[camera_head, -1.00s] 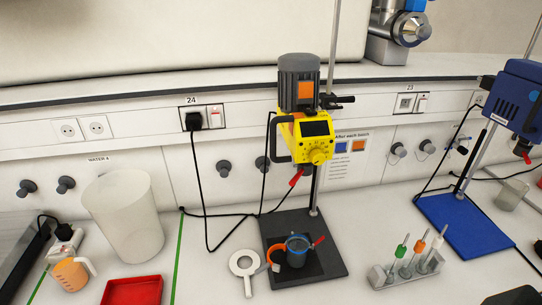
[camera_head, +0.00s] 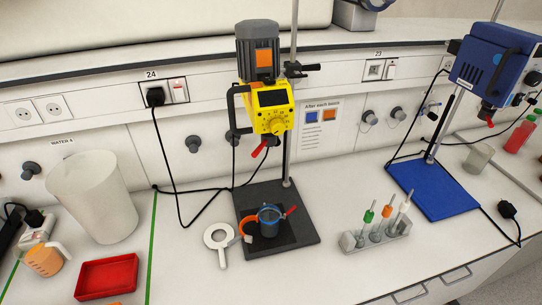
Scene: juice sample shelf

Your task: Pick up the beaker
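A small grey-blue beaker-like vessel (camera_head: 269,224) stands on the black stand base (camera_head: 300,237) under the yellow stirrer (camera_head: 266,110). An orange handle or ring is at its left and a red clamp piece at its right. A second beaker, greyish and translucent (camera_head: 478,158), stands at the right beside the blue stand base (camera_head: 436,190). A large translucent white container (camera_head: 100,200) stands at the left. An orange cup with a white handle (camera_head: 42,261) is at the lower left. I cannot tell which vessel the task means. Neither of my grippers shows.
A red tray (camera_head: 106,277) lies at the front left. A white ring-shaped tool (camera_head: 219,243) lies left of the black base. A grey rack (camera_head: 378,237) holds several tools. Black cables cross the bench. A blue stirrer (camera_head: 492,68) and red bottles (camera_head: 522,133) are at the right.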

